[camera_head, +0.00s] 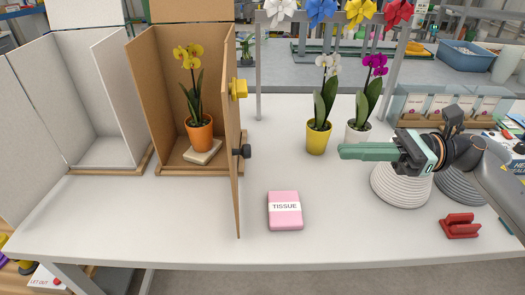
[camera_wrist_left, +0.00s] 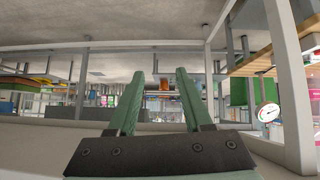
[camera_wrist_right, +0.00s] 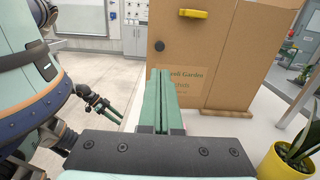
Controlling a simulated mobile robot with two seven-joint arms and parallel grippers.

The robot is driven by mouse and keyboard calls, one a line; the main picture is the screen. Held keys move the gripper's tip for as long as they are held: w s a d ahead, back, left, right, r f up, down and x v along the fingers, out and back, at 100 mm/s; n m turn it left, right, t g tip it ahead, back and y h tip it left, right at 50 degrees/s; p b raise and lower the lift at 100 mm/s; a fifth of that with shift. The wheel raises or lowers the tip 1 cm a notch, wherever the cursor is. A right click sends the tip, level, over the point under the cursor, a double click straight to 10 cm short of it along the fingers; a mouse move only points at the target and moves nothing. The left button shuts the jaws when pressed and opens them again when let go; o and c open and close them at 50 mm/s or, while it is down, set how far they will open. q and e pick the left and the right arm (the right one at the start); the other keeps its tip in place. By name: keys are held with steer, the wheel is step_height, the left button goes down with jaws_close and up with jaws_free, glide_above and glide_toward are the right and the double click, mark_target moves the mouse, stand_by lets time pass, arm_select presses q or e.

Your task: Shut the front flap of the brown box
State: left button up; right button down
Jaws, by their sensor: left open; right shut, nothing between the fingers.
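The brown box (camera_head: 160,65) stands left of the middle in the head view, its front open. Its front flap (camera_head: 232,190) is swung out toward me at the box's right side and shows nearly edge-on. A yellow handle (camera_head: 239,88) and a black knob (camera_head: 243,152) are on its outer face. The right wrist view shows that face (camera_wrist_right: 212,62), with printed lettering partly hidden by my fingers. My right gripper (camera_head: 342,152) is shut and empty, well right of the flap and apart from it. My left gripper (camera_wrist_left: 168,72) is open and empty, outside the head view.
A yellow orchid in an orange pot (camera_head: 200,134) stands inside the box. A pink tissue pack (camera_head: 285,211) lies right of the flap. Orchids in a yellow pot (camera_head: 318,140) and a white pot (camera_head: 357,131) stand behind. A white open box (camera_head: 92,85) is at left.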

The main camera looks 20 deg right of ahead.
arm_select(q)
steer(key=a+r+p, duration=0.1)
steer(key=p, duration=0.1)
steer(key=s+a+r+p, duration=0.1)
steer(key=p, duration=0.1)
steer(key=shift+s+a+y, duration=0.2)
steer(key=shift+a+y, duration=0.15)
steer(key=shift+y, duration=0.05)
arm_select(e)
steer(key=x, duration=1.4)
